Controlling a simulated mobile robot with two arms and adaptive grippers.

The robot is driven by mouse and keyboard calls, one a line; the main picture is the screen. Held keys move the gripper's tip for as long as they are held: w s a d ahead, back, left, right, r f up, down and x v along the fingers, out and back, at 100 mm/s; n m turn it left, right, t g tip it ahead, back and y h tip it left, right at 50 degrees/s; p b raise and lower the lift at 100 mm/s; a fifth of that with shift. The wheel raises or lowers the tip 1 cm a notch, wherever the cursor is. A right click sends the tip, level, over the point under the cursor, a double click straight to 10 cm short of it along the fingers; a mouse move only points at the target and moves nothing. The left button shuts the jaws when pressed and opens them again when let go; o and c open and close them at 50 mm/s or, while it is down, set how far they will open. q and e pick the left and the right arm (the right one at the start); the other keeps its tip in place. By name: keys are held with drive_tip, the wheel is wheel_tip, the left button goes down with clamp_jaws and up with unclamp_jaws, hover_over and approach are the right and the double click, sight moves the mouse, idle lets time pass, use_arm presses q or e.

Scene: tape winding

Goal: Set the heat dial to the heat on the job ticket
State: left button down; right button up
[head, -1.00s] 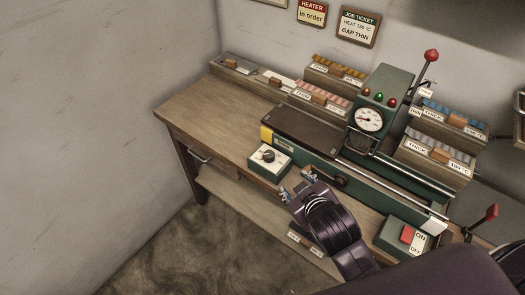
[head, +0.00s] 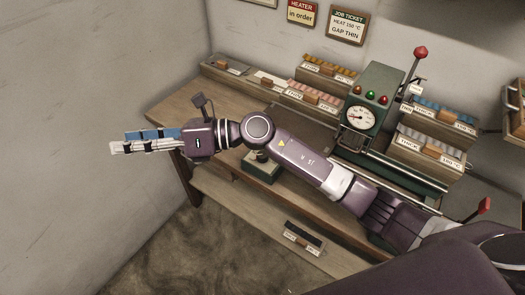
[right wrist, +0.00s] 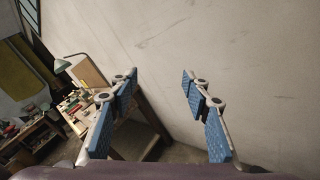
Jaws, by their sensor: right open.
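The job ticket (head: 348,24) hangs on the back wall. Its small print seems to read heat 150 °C, gap thin. The small green heat dial box (head: 262,168) stands at the bench's front edge. My right arm crosses over it in the head view and hides most of its dial face, so the setting cannot be read. My right gripper (head: 130,142) is open and empty, well to the left of the dial box and off the bench's left end. In the right wrist view the same gripper (right wrist: 158,80) shows its blue-padded fingers apart with nothing between them. My left gripper is out of view.
The green machine with a round gauge (head: 358,118) and a red-knobbed lever (head: 420,52) stands behind my arm. Labelled trays, such as the thick tray (head: 436,148), line the bench's back. A heater sign (head: 301,12) hangs beside the ticket. The left wall is bare.

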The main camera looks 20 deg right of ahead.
drive_tip(key=d+f+n+g+h, duration=0.3)
drive_tip(key=f+n+h, duration=0.2)
drive_tip(key=f, duration=0.4)
drive_tip(key=n+h, duration=0.2)
drive_tip(key=h, duration=1.1)
hover_over(261, 157)
drive_tip(key=shift+g, duration=0.4)
drive_tip(key=f, duration=0.3)
drive_tip(key=d+f, duration=0.1)
drive_tip(key=f, duration=0.1)
drive_tip(key=shift+w+f, duration=0.3)
drive_tip(key=shift+w, duration=0.1)
wheel_tip(261, 157, down, 7)
drive_tip(key=shift+a+r+p, duration=0.1)
drive_tip(key=shift+p, duration=1.05)
drive_tip(key=shift+f, duration=0.4)
drive_tip(key=shift+c, duration=0.6)
drive_tip(key=c, duration=1)
